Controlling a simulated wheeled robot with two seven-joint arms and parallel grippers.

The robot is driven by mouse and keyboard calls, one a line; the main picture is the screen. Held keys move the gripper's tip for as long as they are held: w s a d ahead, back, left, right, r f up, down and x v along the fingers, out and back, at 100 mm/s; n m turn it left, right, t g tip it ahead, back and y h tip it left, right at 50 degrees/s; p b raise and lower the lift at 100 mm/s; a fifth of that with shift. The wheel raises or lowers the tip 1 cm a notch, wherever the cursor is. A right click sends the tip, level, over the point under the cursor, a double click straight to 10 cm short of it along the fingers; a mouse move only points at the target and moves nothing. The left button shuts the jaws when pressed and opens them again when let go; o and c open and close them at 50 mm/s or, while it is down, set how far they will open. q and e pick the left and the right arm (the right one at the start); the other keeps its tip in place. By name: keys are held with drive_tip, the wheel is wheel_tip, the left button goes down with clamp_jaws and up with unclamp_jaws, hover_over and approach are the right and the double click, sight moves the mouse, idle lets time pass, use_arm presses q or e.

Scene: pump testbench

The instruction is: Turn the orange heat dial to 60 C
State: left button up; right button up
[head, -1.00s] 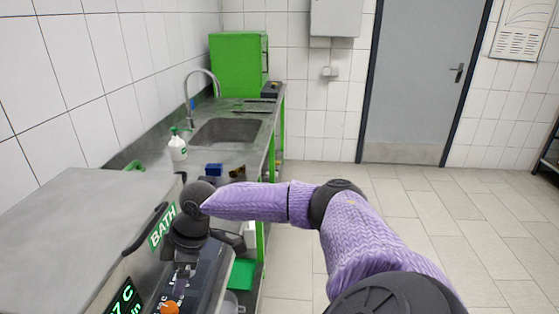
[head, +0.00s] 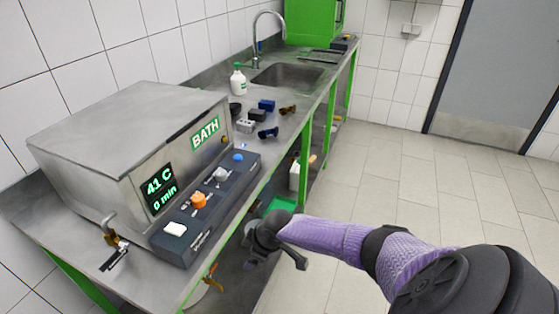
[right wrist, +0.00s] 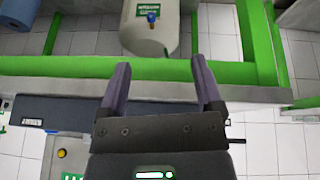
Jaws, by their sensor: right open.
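The orange heat dial (head: 199,200) sits on the dark control panel (head: 213,208) at the front of the bath (head: 130,140). The bath's display (head: 159,186) reads 41 C and 0 min. My right gripper (head: 275,262) is to the right of the panel, past the bench's front edge and apart from the dial. In the right wrist view my right gripper (right wrist: 161,82) is open, with a green bench rail beyond its fingers and nothing held. The orange dial cannot be made out there. My left gripper is not in view.
The panel also carries a white button (head: 175,229), a grey knob (head: 221,174) and a blue button (head: 238,157). A tap-like fitting (head: 111,232) stands at the bath's near left. The floor at right is clear.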

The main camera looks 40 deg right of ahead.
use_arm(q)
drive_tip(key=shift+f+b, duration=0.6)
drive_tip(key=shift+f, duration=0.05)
use_arm(e)
drive_tip(key=s+f+m+h, duration=0.1)
drive_tip(key=s+f, duration=0.6)
drive_tip(key=f, duration=0.3)
drive_tip(key=shift+s+a+f+m+g, duration=0.25)
drive_tip(key=shift+a+f+m+g, duration=0.05)
drive_tip(key=shift+a+f, duration=0.1)
